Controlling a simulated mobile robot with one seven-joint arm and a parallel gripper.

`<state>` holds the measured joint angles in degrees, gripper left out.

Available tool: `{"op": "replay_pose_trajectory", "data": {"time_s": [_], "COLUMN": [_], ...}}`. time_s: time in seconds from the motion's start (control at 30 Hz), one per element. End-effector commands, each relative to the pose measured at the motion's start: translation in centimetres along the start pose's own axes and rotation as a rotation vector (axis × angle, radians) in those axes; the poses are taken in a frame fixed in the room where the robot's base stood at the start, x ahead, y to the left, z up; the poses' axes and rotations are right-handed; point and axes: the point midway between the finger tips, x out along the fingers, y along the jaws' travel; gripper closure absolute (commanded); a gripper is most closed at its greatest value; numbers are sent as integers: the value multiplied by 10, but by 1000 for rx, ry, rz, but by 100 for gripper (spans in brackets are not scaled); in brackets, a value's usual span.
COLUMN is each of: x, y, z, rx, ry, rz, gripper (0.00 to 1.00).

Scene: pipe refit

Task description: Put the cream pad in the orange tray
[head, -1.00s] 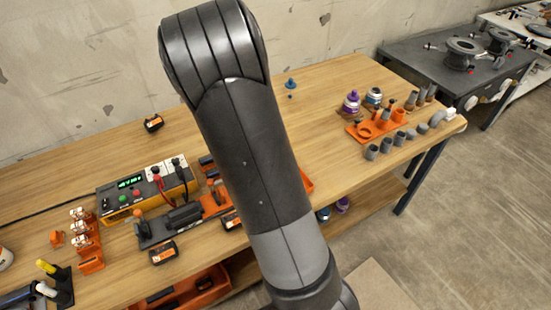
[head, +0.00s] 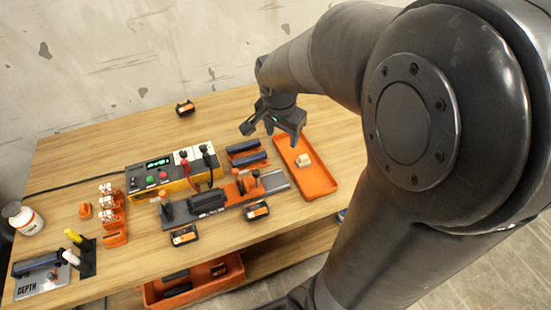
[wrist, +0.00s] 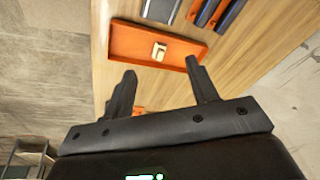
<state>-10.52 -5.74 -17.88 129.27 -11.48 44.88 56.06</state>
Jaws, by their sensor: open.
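The cream pad (head: 304,160) is a small pale block lying inside the orange tray (head: 318,186), toward its middle. The tray is a shallow rectangle on the right part of the wooden bench. In the wrist view the cream pad (wrist: 159,51) again rests in the orange tray (wrist: 128,48), surrounded by bare tray floor. My gripper (head: 271,128) is above the bench, just left of and behind the tray. In the wrist view its fingers (wrist: 158,80) are apart with nothing between them, clear of the pad.
Left of the tray are dark cylinders in orange holders (head: 247,155) and a grey rail fixture (head: 225,202). A yellow meter box (head: 172,172) with cables stands further left. A black-and-orange battery (head: 185,108) lies at the back. An orange bin (head: 195,284) sits on the lower shelf.

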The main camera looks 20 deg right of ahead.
Motion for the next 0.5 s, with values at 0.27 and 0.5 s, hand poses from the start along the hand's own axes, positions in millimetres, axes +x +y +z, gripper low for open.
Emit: {"op": "replay_pose_trajectory", "data": {"time_s": [0.27,0.5], "x": [-69,-109], "y": [26,52], "z": [50,96], "rx": [-382,-712], "ry": [32,127], "rz": [-162,-247], "gripper": [46,46]}}
